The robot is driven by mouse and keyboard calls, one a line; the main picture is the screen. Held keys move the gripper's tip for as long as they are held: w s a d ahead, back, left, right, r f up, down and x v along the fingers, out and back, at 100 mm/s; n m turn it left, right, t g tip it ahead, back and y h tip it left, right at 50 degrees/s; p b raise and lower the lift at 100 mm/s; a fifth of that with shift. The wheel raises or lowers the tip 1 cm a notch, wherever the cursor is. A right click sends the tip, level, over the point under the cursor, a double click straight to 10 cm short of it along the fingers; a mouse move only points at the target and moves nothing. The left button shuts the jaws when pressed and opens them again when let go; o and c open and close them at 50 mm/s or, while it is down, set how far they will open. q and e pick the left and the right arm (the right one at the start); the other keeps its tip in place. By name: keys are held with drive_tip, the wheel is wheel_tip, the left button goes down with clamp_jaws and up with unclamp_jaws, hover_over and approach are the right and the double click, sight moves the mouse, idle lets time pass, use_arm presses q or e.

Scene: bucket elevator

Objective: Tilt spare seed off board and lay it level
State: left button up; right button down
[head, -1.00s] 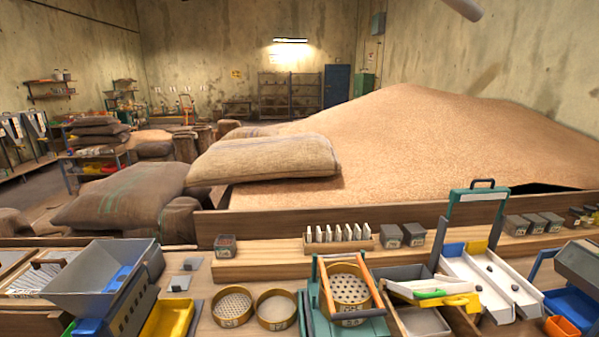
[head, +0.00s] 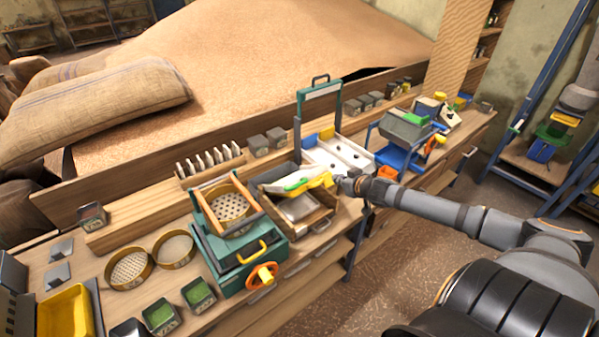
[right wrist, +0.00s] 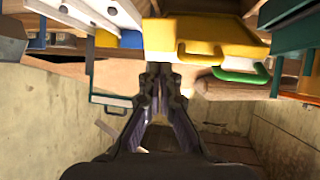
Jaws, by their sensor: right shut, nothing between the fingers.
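A pale board (head: 290,178) with a green piece (head: 295,184) and a yellow end (head: 320,181) rests tilted across an open grey-lined wooden box (head: 324,222) on the bench. No loose seed on the board can be made out. My right gripper (head: 346,186) is at the right side of the yellow end; whether they touch is unclear. In the right wrist view my right gripper (right wrist: 158,78) is shut and empty. The yellow end (right wrist: 205,36) and a green handle (right wrist: 240,74) show just beyond its tips. My left gripper is not in view.
A green sieve stand (head: 240,262) with an orange knob is left of the box. A white two-channel tray (head: 335,155) with a green frame stands just behind the gripper. A blue tray (head: 398,160) is to the right. A large grain heap (head: 270,60) lies behind.

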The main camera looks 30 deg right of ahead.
sight(299, 184)
drive_tip(key=a+r+n+y, duration=0.2)
drive_tip(key=a+r+y, duration=0.1)
drive_tip(key=a+r, duration=0.7)
drive_tip(key=b+x, duration=0.2)
drive_tip(key=x, duration=0.1)
drive_tip(key=b+x, duration=0.2)
drive_tip(key=x, duration=0.2)
drive_tip(key=b+x, duration=0.3)
drive_tip(key=x, duration=0.1)
drive_tip(key=shift+s+a+f, duration=0.1)
drive_tip(key=shift+a+f, duration=0.2)
drive_tip(key=shift+a, duration=0.05)
drive_tip(key=s+f, duration=0.1)
drive_tip(key=s+f+p, duration=0.1)
drive_tip(key=s, duration=0.1)
drive_tip(key=shift+s+d+f+p, duration=0.1)
drive_tip(key=shift+d+f+p, duration=0.1)
drive_tip(key=shift+p, duration=0.1)
drive_tip(key=shift+f, duration=0.15)
